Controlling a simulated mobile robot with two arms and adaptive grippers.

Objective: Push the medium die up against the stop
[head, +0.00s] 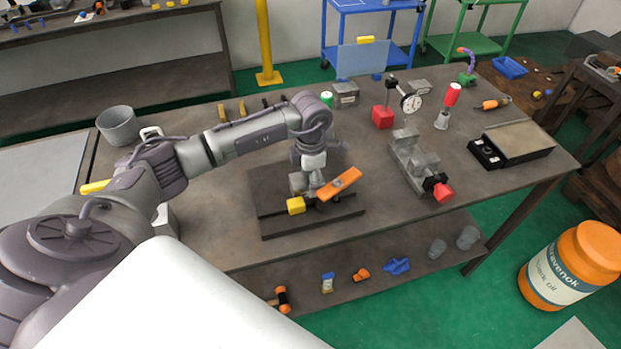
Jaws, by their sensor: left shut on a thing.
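My left gripper (313,184) points down over a dark plate (264,225) on the workbench. It is shut on what looks like the near end of an orange bar (345,181), which is tilted up to the right. The contact is small and partly hidden by the gripper. A yellow block (296,205) sits just left of the gripper on the plate's fixture, beside grey metal parts. I cannot tell which piece is the medium die or which is the stop. My right gripper is not in view.
A grey vise (407,158) with a red end, a red block (382,117), a dial gauge (411,102) and a grey block (346,94) stand right and behind. A grey pot (118,126) is at left. The bench (219,236) is clear left of the plate.

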